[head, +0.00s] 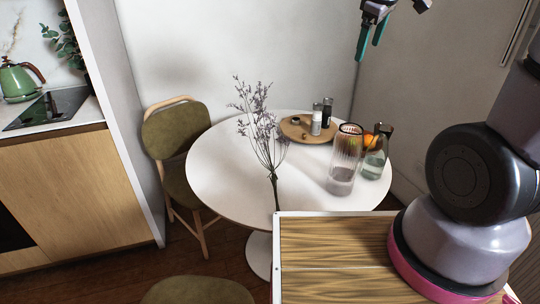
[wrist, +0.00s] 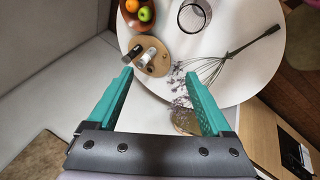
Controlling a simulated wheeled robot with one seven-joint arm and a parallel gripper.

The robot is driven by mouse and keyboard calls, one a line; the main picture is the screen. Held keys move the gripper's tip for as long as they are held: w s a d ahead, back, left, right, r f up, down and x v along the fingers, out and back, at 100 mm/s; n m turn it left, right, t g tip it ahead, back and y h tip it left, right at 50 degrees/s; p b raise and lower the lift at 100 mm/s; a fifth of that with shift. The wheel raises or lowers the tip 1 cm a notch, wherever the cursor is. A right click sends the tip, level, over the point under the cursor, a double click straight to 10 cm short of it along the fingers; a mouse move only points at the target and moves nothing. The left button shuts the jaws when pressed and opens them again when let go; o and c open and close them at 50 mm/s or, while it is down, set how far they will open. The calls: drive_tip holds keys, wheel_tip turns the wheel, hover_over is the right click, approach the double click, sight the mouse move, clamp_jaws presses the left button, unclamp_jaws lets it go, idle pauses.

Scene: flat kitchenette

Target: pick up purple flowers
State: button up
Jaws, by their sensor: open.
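The purple flowers (head: 262,130) are a thin dry sprig with small greyish-purple heads, lying over the round white table (head: 218,178). Their stems reach toward the table's near edge in the head view. In the wrist view the flowers (wrist: 215,66) lie to the right, with the heads toward my gripper and the stems pointing up right. My gripper (wrist: 158,82) is open with two green fingers and nothing between them. In the head view my gripper (head: 372,38) hangs high at the top, above and behind the table.
A round wooden board (head: 296,130) holds small bottles. A ribbed glass vase (head: 343,165), a glass bottle (head: 376,155) and a fruit bowl (wrist: 137,14) stand near the flowers. A green chair (head: 178,140) is at the left. Walls stand behind the table.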

drive_tip(key=w+a+f+n, duration=0.6)
drive_tip(key=w+f+n, duration=0.2)
drive_tip(key=n, duration=0.1)
drive_tip(key=n+g+y, duration=0.1)
drive_tip(key=n, duration=1.7)
approach(270, 154)
drive_tip(key=w, duration=0.1)
drive_tip(key=shift+n, duration=0.3)
drive_tip(key=x, duration=0.4)
drive_tip(key=shift+d+f, duration=0.1)
drive_tip(key=shift+f, duration=0.25)
drive_tip(key=shift+s+x, duration=0.15)
drive_tip(key=shift+x, duration=1.45)
drive_tip(key=shift+s+x, duration=0.15)
drive_tip(key=shift+x, duration=1.4)
drive_tip(key=shift+f, duration=0.15)
clamp_jaws()
